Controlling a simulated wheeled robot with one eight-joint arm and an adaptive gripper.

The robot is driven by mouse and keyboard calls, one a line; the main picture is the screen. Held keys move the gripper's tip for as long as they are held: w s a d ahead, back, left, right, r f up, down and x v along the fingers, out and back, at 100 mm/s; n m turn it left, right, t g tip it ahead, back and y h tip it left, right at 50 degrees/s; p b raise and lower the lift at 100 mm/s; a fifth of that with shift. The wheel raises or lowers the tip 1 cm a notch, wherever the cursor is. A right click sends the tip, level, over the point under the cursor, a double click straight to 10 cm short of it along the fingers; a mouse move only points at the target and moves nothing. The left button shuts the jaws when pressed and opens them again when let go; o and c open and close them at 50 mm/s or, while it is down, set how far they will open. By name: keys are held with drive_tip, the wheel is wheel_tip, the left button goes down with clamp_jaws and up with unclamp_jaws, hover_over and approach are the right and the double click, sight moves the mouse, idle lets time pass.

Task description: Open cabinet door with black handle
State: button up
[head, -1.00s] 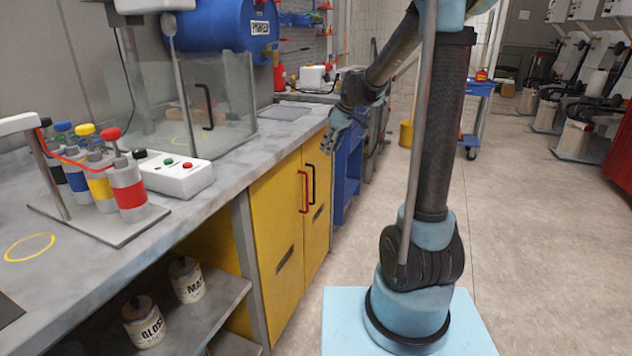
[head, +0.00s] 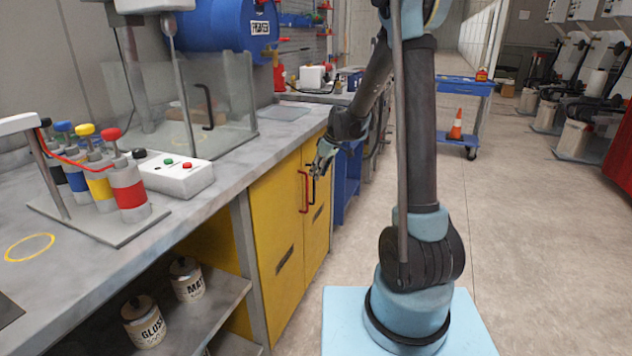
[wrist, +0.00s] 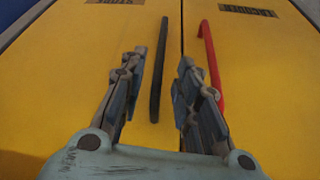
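The yellow cabinet has two doors below the counter. The door with the black handle (head: 322,232) is the right one in the head view and the left one in the wrist view (wrist: 80,80). The black handle (wrist: 158,75) is a vertical bar; in the head view (head: 313,190) its upper part is hidden by my gripper. My gripper (head: 318,172) is open at handle height. In the wrist view its fingers (wrist: 161,60) appear on either side of the black handle, not closed on it. Whether they touch it cannot be told. The door looks shut.
A red handle (wrist: 212,55) on the neighbouring door (head: 275,245) is close beside the right finger in the wrist view. The grey counter (head: 225,180) overhangs the doors. A blue cart (head: 465,90) and an orange cone (head: 455,125) stand farther back. The floor right of my base is clear.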

drive_tip(key=shift+x, duration=2.3)
drive_tip(key=shift+c, duration=0.6)
